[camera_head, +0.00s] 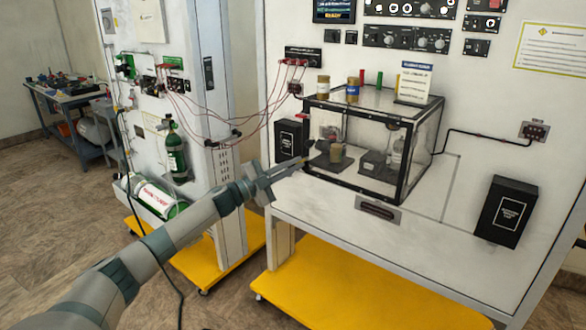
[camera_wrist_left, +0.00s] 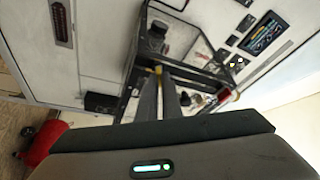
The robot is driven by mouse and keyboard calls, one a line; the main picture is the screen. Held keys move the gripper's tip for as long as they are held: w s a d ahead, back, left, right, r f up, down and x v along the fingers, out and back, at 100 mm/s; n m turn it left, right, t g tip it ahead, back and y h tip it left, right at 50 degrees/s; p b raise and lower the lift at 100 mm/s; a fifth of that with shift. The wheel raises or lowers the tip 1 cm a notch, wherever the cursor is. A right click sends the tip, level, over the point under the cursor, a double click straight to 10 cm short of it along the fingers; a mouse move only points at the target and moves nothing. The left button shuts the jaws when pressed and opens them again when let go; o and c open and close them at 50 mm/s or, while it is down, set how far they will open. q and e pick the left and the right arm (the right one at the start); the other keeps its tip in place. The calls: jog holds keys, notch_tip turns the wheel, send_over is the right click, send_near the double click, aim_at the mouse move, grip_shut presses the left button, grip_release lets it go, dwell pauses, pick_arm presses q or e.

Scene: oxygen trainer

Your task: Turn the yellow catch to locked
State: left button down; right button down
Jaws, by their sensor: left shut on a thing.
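The yellow catch shows as a small yellow piece (camera_wrist_left: 158,69) at the tips of my left gripper's fingers in the left wrist view, by the black frame of the clear chamber. The fingers cover most of it, so its angle cannot be told. In the head view my left gripper (camera_head: 303,162) reaches from the left to the front left edge of the clear chamber (camera_head: 402,165). It is shut on the catch, with the two fingers close together. In the head view the catch is too small and hidden to make out. My right gripper is not in view.
Jars and a card (camera_head: 414,84) stand on the chamber's top. Thin red hoses (camera_head: 272,95) hang behind my gripper. The ledge front is bare.

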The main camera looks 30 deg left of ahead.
pick_arm(q)
jog(key=shift+r+m+g+p, duration=0.1)
jog(key=shift+m+g+p, duration=0.5)
jog(key=shift+m, duration=1)
jog(key=shift+m+g+p, duration=0.45)
jog(key=shift+m+g, duration=0.15)
jog(key=shift+m, duration=1)
jog(key=c, duration=1.9)
grip_release()
jog(key=shift+c, duration=0.2)
jog(key=shift+s+a, duration=0.1)
